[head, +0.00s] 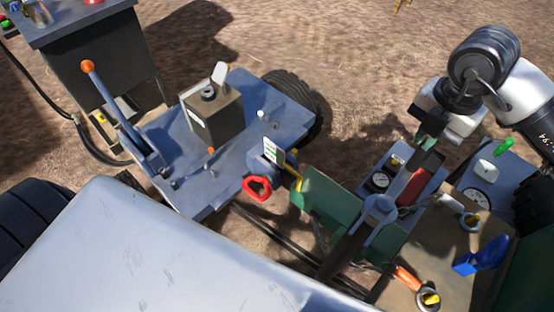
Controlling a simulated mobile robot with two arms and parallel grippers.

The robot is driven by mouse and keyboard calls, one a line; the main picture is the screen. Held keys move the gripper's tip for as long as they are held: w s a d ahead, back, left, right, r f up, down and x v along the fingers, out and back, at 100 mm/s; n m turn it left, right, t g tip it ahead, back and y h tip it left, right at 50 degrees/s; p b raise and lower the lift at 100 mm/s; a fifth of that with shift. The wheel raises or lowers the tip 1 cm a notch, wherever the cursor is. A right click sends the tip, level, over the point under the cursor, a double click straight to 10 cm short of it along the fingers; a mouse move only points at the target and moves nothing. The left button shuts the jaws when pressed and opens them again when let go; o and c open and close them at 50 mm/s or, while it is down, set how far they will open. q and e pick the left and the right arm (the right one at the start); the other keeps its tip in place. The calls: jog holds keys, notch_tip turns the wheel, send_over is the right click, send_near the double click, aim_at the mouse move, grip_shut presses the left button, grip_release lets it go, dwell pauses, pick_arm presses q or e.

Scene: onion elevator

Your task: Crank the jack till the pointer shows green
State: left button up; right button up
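A red loop handle (257,189) sits at the front right edge of a blue metal deck (205,185). I cannot tell for sure whether it is the jack's crank. Just above it is a small white and green marked plate (272,149), with a yellow bar (295,178) beside it. The plate is too small to read, and I cannot make out where a pointer stands. My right gripper (427,138) hangs at the upper right, above a panel with dials and well apart from the red handle. Its fingers are too small to judge. My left gripper is out of view.
A dial panel (377,183) and a red block (420,178) lie below my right gripper. An orange-knobbed lever (88,67) rises at left. A broad grey surface (140,255) fills the lower left.

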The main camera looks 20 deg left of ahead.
jog(key=shift+s+d+f+p, duration=0.15)
jog(key=shift+d+f+p, duration=0.25)
jog(key=shift+d+f, duration=0.15)
jog(key=shift+c, duration=0.7)
jog(key=o, duration=0.3)
jog(key=shift+d+r, duration=0.1)
jog(key=shift+r, duration=0.3)
jog(key=o, duration=0.6)
jog(key=shift+d+r+p, duration=0.1)
jog(key=shift+r+p, duration=0.25)
jog(key=shift+p, duration=0.05)
jog(key=shift+w+d+r+p, duration=0.35)
jog(key=shift+d+r+p, duration=0.1)
jog(key=shift+r, duration=0.2)
jog(key=r, duration=0.1)
jog(key=r+p, duration=0.1)
jog(key=r, duration=0.1)
jog(key=shift+s+a+r, duration=0.1)
jog(key=shift+a, duration=0.25)
jog(key=shift+r+p, duration=0.6)
jog(key=shift+r, duration=0.15)
